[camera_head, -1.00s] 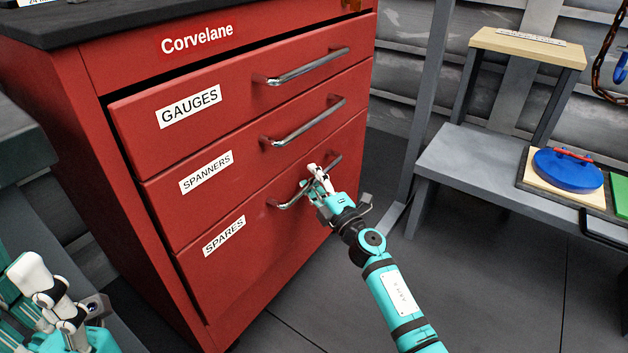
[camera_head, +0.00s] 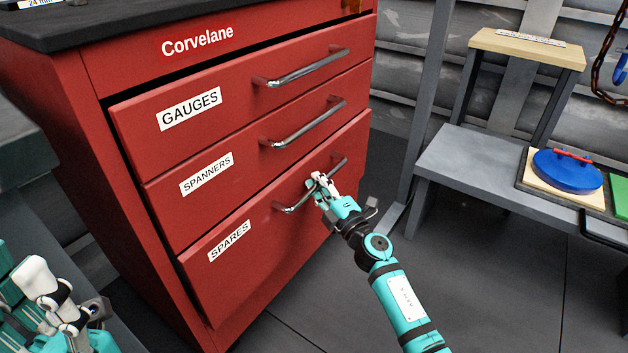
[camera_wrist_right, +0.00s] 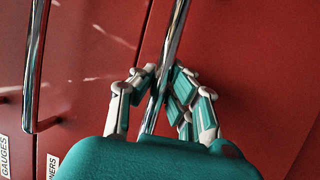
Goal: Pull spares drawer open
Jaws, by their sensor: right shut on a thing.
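The spares drawer (camera_head: 250,255) is the bottom drawer of a red cabinet in the head view, with a white SPARES label. Its front stands slightly out from the cabinet. My right gripper (camera_head: 320,186) is shut on the drawer's chrome handle (camera_head: 289,209), near the middle of the bar. In the right wrist view the fingers (camera_wrist_right: 163,90) sit on both sides of the handle bar (camera_wrist_right: 176,35). My left gripper (camera_head: 50,290) is at the lower left of the head view, away from the cabinet; its fingertips are not clear.
The gauges drawer (camera_head: 235,85) and spanners drawer (camera_head: 245,150) above look nearly flush. A grey stepped bench (camera_head: 480,170) with a blue round object (camera_head: 567,169) stands to the right. Dark floor (camera_head: 480,290) in front of the cabinet is clear.

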